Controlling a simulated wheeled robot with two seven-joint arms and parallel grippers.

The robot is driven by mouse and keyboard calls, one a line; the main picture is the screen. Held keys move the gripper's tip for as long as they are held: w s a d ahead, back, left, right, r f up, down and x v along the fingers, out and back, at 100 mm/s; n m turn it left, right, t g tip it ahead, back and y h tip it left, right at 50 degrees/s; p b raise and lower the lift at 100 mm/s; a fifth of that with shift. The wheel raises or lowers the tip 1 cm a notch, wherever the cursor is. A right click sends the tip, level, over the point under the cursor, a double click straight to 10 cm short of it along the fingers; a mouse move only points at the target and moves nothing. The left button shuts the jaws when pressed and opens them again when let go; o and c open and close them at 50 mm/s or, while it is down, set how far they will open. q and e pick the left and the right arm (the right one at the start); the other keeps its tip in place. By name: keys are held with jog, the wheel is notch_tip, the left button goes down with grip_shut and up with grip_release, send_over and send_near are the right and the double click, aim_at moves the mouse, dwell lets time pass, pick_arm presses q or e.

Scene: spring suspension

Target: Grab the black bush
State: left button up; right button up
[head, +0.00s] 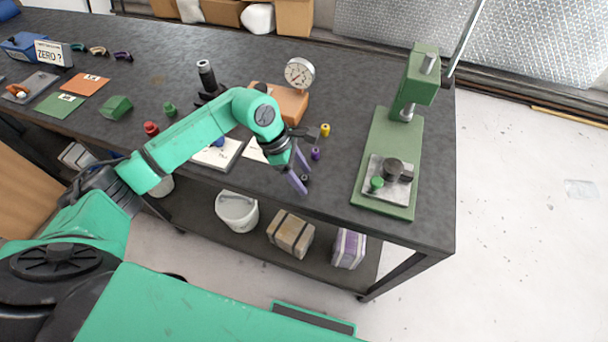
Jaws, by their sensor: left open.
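A small black bush (305,178) stands on the dark workbench near its front edge. My left gripper (302,172) reaches over the bench from the left, with its purple fingers apart. The fingertips are close beside the black bush, and I cannot tell whether the bush is between them or touched. The gripper holds nothing that I can see. My right gripper is not in view.
A purple bush (316,153) and a yellow bush (325,130) stand just behind the black one. A green press (390,150) stands to the right, with a green bush (377,183) at its base. A dial gauge (299,73) stands behind my arm.

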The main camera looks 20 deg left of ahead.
pick_arm(q)
jog(key=shift+w, duration=0.1)
jog(key=c, duration=0.3)
grip_shut()
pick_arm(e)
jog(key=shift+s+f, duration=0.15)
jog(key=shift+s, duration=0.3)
